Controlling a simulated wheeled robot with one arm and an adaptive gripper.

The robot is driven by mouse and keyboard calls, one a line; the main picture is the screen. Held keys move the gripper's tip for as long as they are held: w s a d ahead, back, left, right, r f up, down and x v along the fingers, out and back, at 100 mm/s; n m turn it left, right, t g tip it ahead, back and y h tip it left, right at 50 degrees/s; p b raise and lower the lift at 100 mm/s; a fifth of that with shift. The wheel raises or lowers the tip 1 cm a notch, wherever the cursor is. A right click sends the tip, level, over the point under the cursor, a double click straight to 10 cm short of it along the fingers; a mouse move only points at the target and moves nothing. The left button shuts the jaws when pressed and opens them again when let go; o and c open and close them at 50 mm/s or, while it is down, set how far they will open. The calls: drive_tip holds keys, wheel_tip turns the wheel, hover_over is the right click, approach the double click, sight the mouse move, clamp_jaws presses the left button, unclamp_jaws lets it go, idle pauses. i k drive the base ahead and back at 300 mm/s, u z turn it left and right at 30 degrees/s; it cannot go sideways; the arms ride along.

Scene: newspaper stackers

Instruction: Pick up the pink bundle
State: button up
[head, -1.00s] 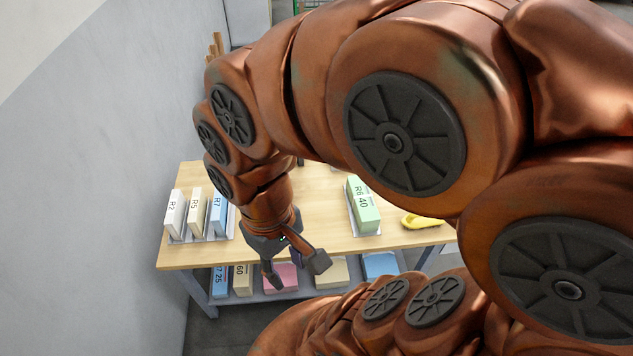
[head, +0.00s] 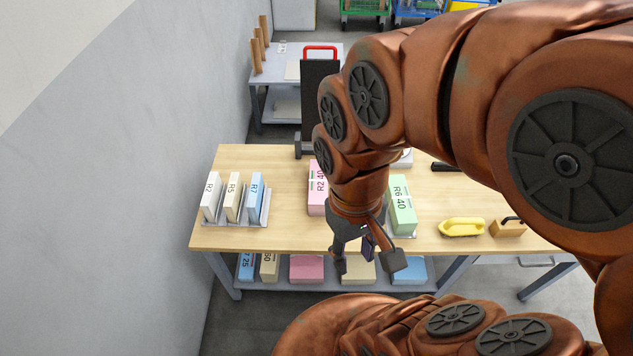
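A pink bundle (head: 318,188) marked R2 40 stands upright on the wooden tabletop (head: 283,206), partly hidden behind my arm. Another pink block (head: 306,268) lies on the shelf under the tabletop. My gripper (head: 367,264) hangs pointing down at the table's front edge, in front of the R2 40 bundle and to its right in the picture. Its two fingers are spread with nothing seen between them. A green bundle (head: 402,208) marked R6 40 stands just right of my wrist.
White R2 (head: 210,198), cream R5 (head: 233,198) and blue R7 (head: 257,197) bundles stand at the left. A black upright stand (head: 320,100) is behind. A wall borders the left.

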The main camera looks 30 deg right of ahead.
sight(318, 183)
drive_tip(key=u, duration=2.45)
drive_tip(key=k, duration=0.95)
drive_tip(key=z, duration=0.45)
